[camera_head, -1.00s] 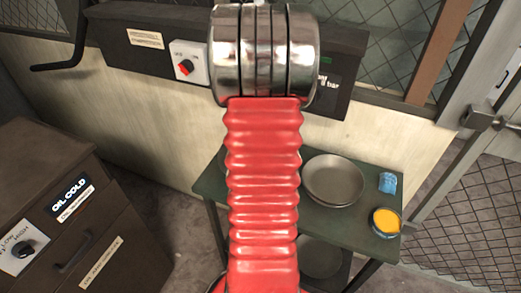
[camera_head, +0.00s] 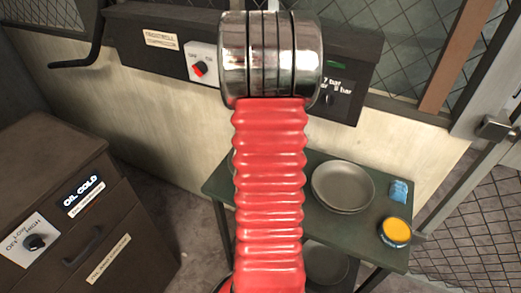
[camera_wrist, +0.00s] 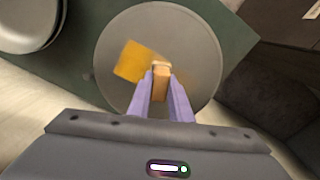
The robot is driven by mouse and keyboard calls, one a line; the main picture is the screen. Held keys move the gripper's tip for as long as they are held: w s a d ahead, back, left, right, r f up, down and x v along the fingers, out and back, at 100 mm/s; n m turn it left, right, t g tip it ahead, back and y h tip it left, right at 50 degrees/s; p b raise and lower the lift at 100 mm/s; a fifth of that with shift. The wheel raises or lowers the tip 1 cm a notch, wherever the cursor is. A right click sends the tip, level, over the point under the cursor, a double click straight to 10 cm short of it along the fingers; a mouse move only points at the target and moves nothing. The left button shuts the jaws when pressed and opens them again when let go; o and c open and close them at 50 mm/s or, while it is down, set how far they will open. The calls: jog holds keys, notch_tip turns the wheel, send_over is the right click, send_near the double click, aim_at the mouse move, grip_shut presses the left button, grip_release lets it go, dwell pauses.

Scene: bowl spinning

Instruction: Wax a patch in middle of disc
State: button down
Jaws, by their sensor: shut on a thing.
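In the wrist view, the round grey disc (camera_wrist: 205,60) lies below my gripper (camera_wrist: 161,82). My purple fingers are shut on a small tan block (camera_wrist: 161,70) over the middle of the disc. A blurred orange-yellow patch (camera_wrist: 132,62) shows just left of the block; I cannot tell whether it is wax on the disc or part of the held tool. Contact between block and disc is unclear. In the head view my red arm hides the gripper and nearly all of the disc. A tin of yellow wax (camera_head: 396,231) stands at the right of the green table (camera_head: 335,228).
Grey stacked bowls (camera_head: 343,187) sit right of my arm, with a blue item (camera_head: 399,191) beside them. A lower shelf holds another bowl (camera_head: 326,262). A dark cabinet (camera_head: 75,200) stands left. A control panel (camera_head: 170,45) with a red knob (camera_head: 199,69) is on the wall behind.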

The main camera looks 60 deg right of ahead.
jog(key=shift+w+a, duration=0.2)
jog(key=shift+w, duration=1.7)
jog(key=shift+w, duration=0.15)
jog(key=shift+w+a, duration=0.15)
jog(key=shift+w, duration=1.6)
jog(key=shift+d, duration=0.75)
jog(key=shift+s+d, duration=0.15)
jog(key=shift+s, duration=1.7)
